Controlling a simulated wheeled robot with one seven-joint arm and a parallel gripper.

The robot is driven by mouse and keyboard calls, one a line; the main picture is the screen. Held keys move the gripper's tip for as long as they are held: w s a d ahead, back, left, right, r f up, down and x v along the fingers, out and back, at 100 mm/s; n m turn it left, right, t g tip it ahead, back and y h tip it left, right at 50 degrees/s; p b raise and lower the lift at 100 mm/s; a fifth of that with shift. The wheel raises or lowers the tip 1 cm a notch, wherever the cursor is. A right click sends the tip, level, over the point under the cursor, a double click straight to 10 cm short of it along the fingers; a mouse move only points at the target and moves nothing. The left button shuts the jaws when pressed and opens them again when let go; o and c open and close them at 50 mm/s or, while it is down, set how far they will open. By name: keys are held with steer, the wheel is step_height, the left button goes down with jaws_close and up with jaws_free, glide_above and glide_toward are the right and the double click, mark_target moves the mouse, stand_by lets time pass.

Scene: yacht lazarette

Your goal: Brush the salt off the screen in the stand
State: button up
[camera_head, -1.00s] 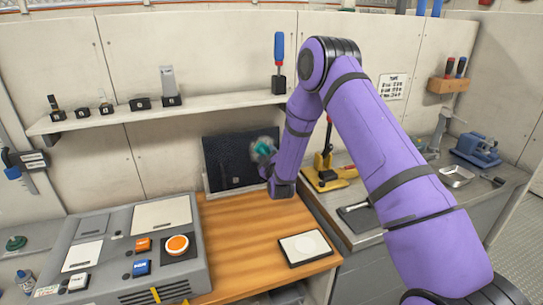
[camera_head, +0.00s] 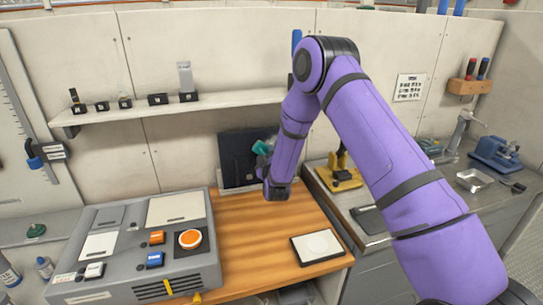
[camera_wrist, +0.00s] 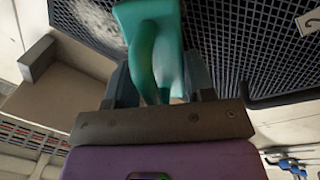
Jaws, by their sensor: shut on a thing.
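The screen (camera_head: 237,165) is a dark upright panel at the back of the wooden worktop, leaning in a low stand against the wall. In the wrist view its black mesh (camera_wrist: 262,55) fills the top, with a whitish salt patch (camera_wrist: 95,18) at upper left. My gripper (camera_head: 264,158) is in front of the screen's right part. In the wrist view my gripper (camera_wrist: 160,85) is shut on the teal handle of a brush (camera_wrist: 150,30). The brush's bristles are hidden, so I cannot tell whether they touch the mesh. My arm covers the screen's right edge.
A grey console (camera_head: 140,245) with buttons stands left on the wooden worktop (camera_head: 270,230). A white pad (camera_head: 318,246) lies at front right. A shelf (camera_head: 150,112) with small labelled blocks runs above. A yellow-based tool (camera_head: 342,178) stands right of my arm.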

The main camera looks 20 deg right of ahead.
steer(key=shift+w+r, duration=0.15)
steer(key=shift+r, duration=0.85)
steer(key=d, duration=1)
steer(key=shift+w+d, duration=0.15)
steer(key=shift+d, duration=0.1)
stand_by(0.3)
steer(key=shift+s, duration=3)
steer(key=s, duration=0.3)
